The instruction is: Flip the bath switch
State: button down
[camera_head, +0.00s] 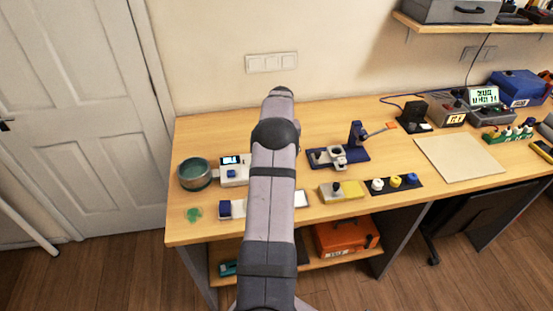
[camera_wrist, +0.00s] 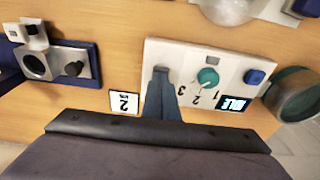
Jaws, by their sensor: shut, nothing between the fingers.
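A white control panel (camera_wrist: 220,62) has a green knob (camera_wrist: 207,78) with numbers beside it, a small display (camera_wrist: 234,104) and a blue button (camera_wrist: 254,77). The round bath pot (camera_wrist: 297,95) with green contents stands at its right end in the wrist view. In the head view the panel (camera_head: 234,181) and bath pot (camera_head: 195,174) are at the left, partly behind my arm. My gripper (camera_wrist: 161,74) is shut and empty. Its tips are over the panel's left end, at a small grey part that may be the switch. They hide much of it, so I cannot tell contact or its position.
A blue fixture with a grey clamp (camera_wrist: 64,66) is left of the panel in the wrist view. A card marked 2 (camera_wrist: 124,102) lies between them. In the head view, a yellow block (camera_head: 352,189) and coloured knobs (camera_head: 396,181) stand along the front edge.

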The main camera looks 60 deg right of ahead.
jog(key=shift+f, duration=0.35)
jog(key=shift+r, duration=0.1)
notch_tip(320, 180, up, 7)
jog(key=p, duration=0.4)
jog(key=shift+p, duration=0.4)
dwell(0.6)
